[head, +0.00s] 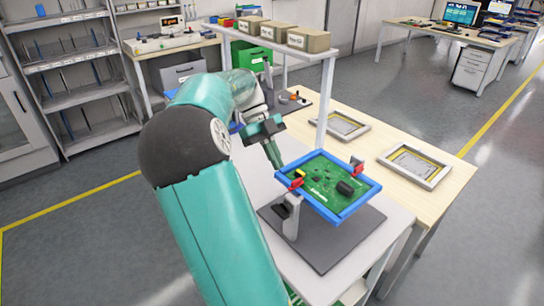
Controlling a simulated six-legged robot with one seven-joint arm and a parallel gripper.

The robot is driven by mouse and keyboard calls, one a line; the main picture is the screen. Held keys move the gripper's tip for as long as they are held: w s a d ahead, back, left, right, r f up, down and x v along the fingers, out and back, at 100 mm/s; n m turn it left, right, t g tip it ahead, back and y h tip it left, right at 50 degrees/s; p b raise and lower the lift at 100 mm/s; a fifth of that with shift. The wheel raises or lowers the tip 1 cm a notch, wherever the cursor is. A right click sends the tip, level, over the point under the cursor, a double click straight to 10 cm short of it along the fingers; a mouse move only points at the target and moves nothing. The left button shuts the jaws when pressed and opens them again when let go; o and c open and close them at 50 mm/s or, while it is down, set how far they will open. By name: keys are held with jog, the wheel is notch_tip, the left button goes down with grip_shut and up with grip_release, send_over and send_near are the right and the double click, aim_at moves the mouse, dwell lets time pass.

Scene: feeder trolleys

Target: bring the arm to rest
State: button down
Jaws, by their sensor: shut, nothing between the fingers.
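My gripper (273,153) is shut and empty. It points down over the white bench, to the left of a green circuit board (322,190). The board lies in a blue frame (343,214) held up on a stand, with red clips at its left and right sides. My arm, teal with a black joint, reaches in from the bottom and bends toward the bench.
A dark mat (313,252) lies under the stand. Two framed trays (420,165) lie on the wooden table at right. A shelf post (325,103) rises behind my gripper, bearing several boxes (309,40). A green bin (247,57) stands behind. Open floor lies to the right.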

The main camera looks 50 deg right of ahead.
jog(key=shift+s+a, duration=0.1)
jog(key=shift+a, duration=0.05)
jog(key=s+a+r+m+t+h, duration=0.1)
jog(key=s+a+m+t, duration=0.2)
jog(key=a+m+t, duration=1)
jog(key=a+m, duration=2)
jog(key=a, duration=0.1)
jog(key=shift+s+h, duration=0.2)
jog(key=shift+h, duration=0.1)
